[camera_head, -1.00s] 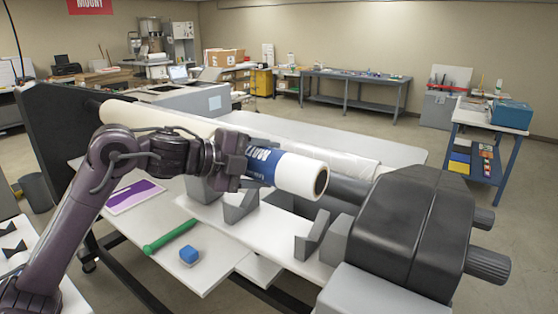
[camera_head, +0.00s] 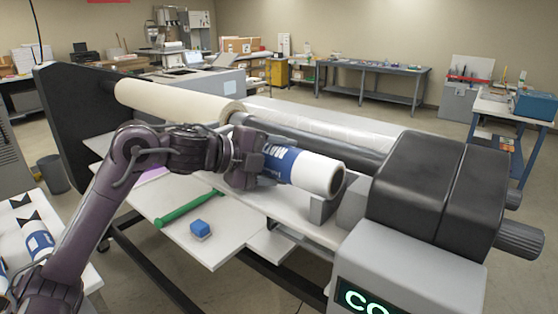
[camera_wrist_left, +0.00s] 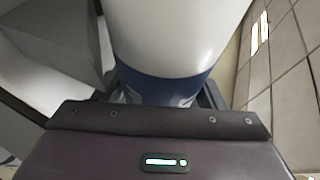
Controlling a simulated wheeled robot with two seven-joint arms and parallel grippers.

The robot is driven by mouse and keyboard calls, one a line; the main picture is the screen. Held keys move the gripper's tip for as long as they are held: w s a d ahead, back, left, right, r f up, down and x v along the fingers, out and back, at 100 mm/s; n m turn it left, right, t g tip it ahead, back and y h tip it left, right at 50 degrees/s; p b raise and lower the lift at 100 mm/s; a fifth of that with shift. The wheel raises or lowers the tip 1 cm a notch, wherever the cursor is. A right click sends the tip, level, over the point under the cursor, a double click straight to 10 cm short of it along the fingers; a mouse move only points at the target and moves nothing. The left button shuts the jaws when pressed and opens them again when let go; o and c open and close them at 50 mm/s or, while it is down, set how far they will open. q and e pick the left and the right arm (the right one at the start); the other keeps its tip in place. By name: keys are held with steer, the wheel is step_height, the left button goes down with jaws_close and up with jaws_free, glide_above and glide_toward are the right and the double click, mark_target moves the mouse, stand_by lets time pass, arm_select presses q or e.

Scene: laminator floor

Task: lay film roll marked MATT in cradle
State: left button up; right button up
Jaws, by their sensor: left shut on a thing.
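My left gripper (camera_head: 262,165) is shut around the blue label band of a white film roll (camera_head: 318,174). The label's white lettering is partly covered by the gripper, so I cannot read the whole word. The roll lies near level, its open end pointing right. It also fills the top of the left wrist view (camera_wrist_left: 180,35). The grey cradle block (camera_head: 322,209) shows under the roll's right end; the rest of the cradle is hidden behind the roll and gripper. I cannot tell whether the roll touches it. My right gripper is not in view.
The laminator's black end housing (camera_head: 435,190) stands right of the roll. A long cream roll (camera_head: 180,101) and a dark roller (camera_head: 310,140) lie behind. A green rod (camera_head: 188,208) and blue cube (camera_head: 200,228) lie on the white shelf. Other blue-labelled rolls (camera_head: 38,241) are at lower left.

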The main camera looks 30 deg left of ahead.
arm_select(q)
steer(key=shift+r, duration=0.1)
steer(key=o, duration=1)
steer(key=shift+c, duration=0.2)
steer(key=o, duration=0.4)
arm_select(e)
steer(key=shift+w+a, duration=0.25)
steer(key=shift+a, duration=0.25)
arm_select(q)
steer(key=shift+s, duration=0.1)
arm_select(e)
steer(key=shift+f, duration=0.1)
arm_select(q)
steer(key=shift+s+a+b, duration=0.35)
steer(key=shift+s+b, duration=0.1)
steer(key=shift+b, duration=0.05)
steer(key=b+v, duration=0.2)
steer(key=v, duration=0.3)
steer(key=shift+s+a+r+b, duration=0.1)
steer(key=shift+s+b, duration=0.05)
steer(key=shift+b, duration=0.2)
steer(key=shift+s+a+r, duration=0.25)
steer(key=shift+s+r, duration=0.05)
steer(key=shift+s, duration=0.25)
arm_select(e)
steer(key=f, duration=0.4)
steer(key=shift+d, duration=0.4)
